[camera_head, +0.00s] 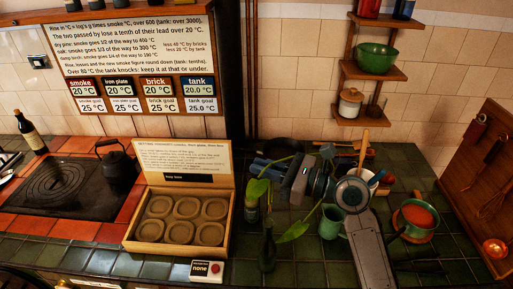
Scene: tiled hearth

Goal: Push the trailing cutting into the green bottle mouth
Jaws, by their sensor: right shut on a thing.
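The trailing cutting shows as broad green leaves, one leaf (258,188) just below my right gripper (272,172) and one lower leaf (293,232) on a thin stem. My right gripper reaches in from the lower right, pointing left, and is shut on the cutting; its fingers partly hide the stem. A dark green bottle (268,252) stands upright on the green tiles, below the gripper in the picture. The lower leaf hangs beside its neck. I cannot tell where the stem's end is relative to the mouth. My left gripper is out of view.
A wooden box (128,243) with round discs stands left of the bottle. A small dark jar (251,213) stands behind the bottle, and a green mug (331,222) stands to its right. A pot of red contents (417,217) is farther right.

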